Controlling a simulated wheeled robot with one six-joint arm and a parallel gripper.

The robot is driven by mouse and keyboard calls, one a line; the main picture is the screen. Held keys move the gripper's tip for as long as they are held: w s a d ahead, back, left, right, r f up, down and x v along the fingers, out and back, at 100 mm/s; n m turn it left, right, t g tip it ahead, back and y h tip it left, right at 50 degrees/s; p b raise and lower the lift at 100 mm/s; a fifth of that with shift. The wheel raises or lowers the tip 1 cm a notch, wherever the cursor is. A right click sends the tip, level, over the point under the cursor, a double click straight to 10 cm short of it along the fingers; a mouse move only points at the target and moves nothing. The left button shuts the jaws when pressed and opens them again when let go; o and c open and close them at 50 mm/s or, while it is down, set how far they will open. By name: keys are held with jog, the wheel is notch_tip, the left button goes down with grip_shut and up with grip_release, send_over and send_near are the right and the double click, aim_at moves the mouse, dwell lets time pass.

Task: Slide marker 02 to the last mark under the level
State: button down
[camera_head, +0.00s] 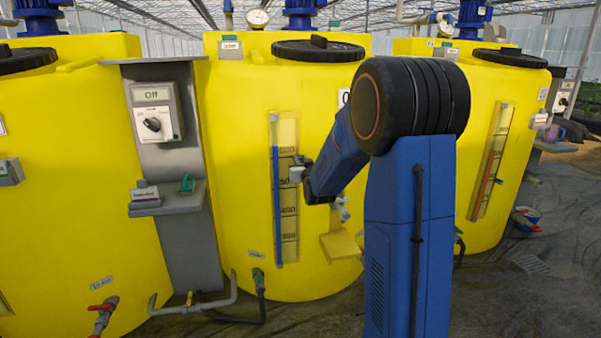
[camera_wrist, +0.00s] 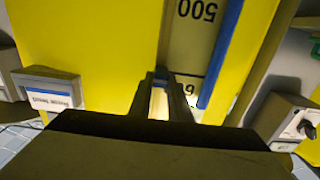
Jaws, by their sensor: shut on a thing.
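The level gauge (camera_head: 288,225) is an upright scale on the middle yellow tank. A blue column (camera_head: 276,200) runs up its left side and ends near the top mark. In the wrist view, which is upside down, my gripper (camera_wrist: 162,80) points at the edge of the scale strip (camera_wrist: 190,52). The 500 is clear and a number starting with 6 is partly hidden. The blue column (camera_wrist: 220,55) ends beside that number.
A grey panel with an Off switch (camera_head: 154,122) and a shelf (camera_head: 170,200) stands left of the tank. A yellow ledge (camera_head: 340,245) juts out below right of the gauge. Pipes (camera_head: 200,308) run along the floor. Another gauge (camera_head: 490,165) is on the right tank.

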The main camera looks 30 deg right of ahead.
jog(key=shift+r, duration=0.45)
jog(key=c, duration=1.6)
grip_release()
jog(key=shift+r, duration=0.1)
jog(key=shift+c, duration=0.2)
jog(key=shift+s+a, duration=0.15)
jog(key=shift+s, duration=0.25)
jog(key=v, duration=1.6)
jog(key=shift+s, duration=0.25)
